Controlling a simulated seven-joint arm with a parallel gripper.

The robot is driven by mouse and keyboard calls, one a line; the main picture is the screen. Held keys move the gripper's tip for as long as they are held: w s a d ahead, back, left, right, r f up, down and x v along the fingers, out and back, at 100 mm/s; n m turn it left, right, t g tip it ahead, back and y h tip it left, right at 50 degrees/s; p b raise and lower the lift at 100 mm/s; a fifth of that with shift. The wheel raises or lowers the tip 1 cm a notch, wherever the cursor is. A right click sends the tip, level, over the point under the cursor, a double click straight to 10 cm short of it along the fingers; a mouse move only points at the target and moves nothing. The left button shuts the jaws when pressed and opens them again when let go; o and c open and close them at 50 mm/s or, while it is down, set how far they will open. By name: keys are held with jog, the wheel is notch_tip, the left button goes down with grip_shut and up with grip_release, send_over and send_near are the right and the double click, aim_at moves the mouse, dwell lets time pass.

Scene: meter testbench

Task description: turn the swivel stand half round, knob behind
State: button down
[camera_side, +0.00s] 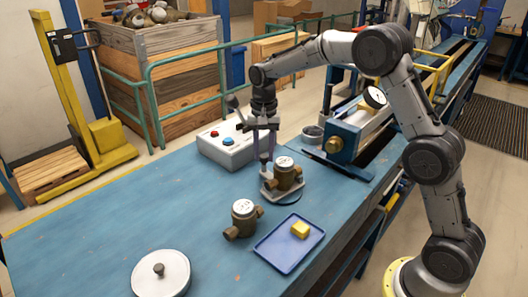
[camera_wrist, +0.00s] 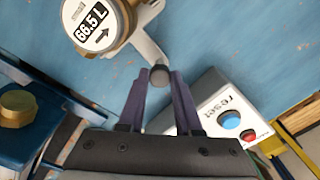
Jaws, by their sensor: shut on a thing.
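The swivel stand (camera_side: 270,190) is a grey plate on a dark round base on the blue bench. It carries a brass water meter (camera_side: 287,174) with a white dial. In the wrist view the meter (camera_wrist: 95,24) reads 66.5 L, and a light grey arm (camera_wrist: 147,46) of the stand runs from it to the knob (camera_wrist: 159,76). My gripper (camera_side: 264,158) reaches down at the stand's left end. In the wrist view my gripper (camera_wrist: 159,84) has its two purple-grey fingers closed around the dark knob.
A white box (camera_side: 226,148) with red and blue buttons stands close behind my gripper. A second brass meter (camera_side: 243,218), a blue tray (camera_side: 274,256) with a yellow block (camera_side: 300,229), and a round white lid (camera_side: 161,275) are in front. The blue test rig (camera_side: 340,148) is right.

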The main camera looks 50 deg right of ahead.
jog(key=shift+a+n, duration=0.85)
jog(key=shift+n, duration=0.25)
jog(key=c, duration=0.6)
grip_release()
notch_tip(320, 180, up, 14)
